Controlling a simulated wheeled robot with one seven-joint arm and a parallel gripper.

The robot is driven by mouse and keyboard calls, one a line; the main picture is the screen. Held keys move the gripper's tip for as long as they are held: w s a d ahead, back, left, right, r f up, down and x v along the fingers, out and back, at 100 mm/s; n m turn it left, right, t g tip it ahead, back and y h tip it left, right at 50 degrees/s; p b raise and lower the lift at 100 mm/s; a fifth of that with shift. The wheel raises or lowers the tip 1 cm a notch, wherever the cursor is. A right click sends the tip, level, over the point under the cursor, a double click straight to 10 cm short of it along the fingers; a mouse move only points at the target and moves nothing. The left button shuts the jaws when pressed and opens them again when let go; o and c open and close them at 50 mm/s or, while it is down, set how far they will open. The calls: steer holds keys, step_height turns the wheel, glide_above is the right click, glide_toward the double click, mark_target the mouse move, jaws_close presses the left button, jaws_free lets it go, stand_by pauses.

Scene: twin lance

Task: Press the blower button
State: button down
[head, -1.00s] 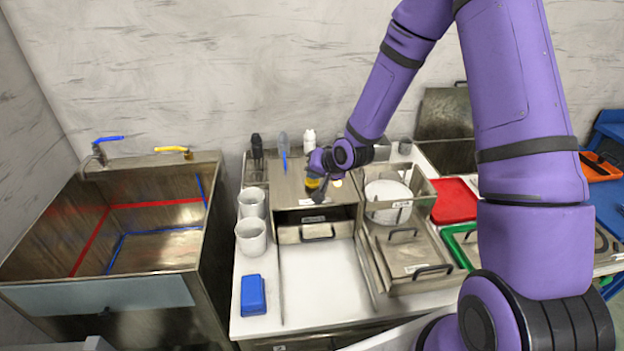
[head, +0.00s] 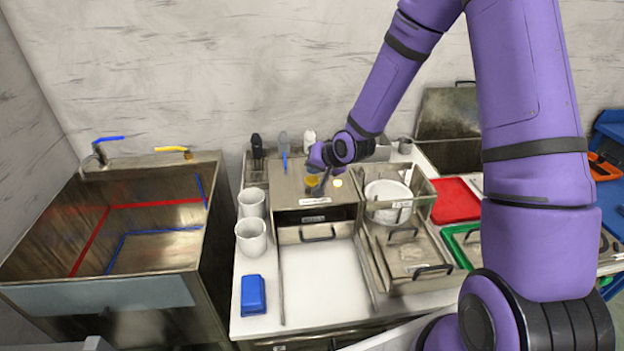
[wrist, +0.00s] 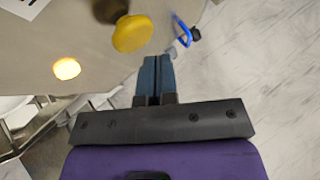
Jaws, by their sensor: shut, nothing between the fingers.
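A round yellow button (head: 312,181) stands on the top of a metal box (head: 290,190) in the middle of the counter. It also shows in the wrist view (wrist: 132,33), standing up from the surface on a dark stem or base. A small glowing pale-yellow round light (head: 337,183) sits to its right in the head view, and it also shows in the wrist view (wrist: 67,68). My gripper (wrist: 157,60) is shut and empty, with its blue fingertips beside the yellow button and apart from it in the picture. In the head view my gripper (head: 326,182) is small and partly blurred.
A blue-handled item (head: 284,160) stands at the box's back edge. Dark and white bottles (head: 309,142) stand behind. White cups (head: 251,237) stand left, beside a metal sink (head: 110,240).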

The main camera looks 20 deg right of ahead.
mark_target(314, 178)
steer(key=shift+r, duration=2.5)
steer(key=shift+r, duration=0.15)
steer(key=s+d+r+n+g+h, duration=0.1)
steer(key=s+d+r+h, duration=0.15)
steer(key=s+r, duration=0.6)
steer(key=s+d+r+n+g+h, duration=0.1)
steer(key=s+d+r+n+h, duration=0.15)
steer(key=s+r, duration=1)
steer(key=s, duration=0.5)
steer(key=s+d+r+g+y, duration=0.1)
steer(key=s+r, duration=0.3)
steer(key=s, duration=0.5)
steer(key=shift+d+n, duration=0.15)
steer(key=shift+n, duration=0.2)
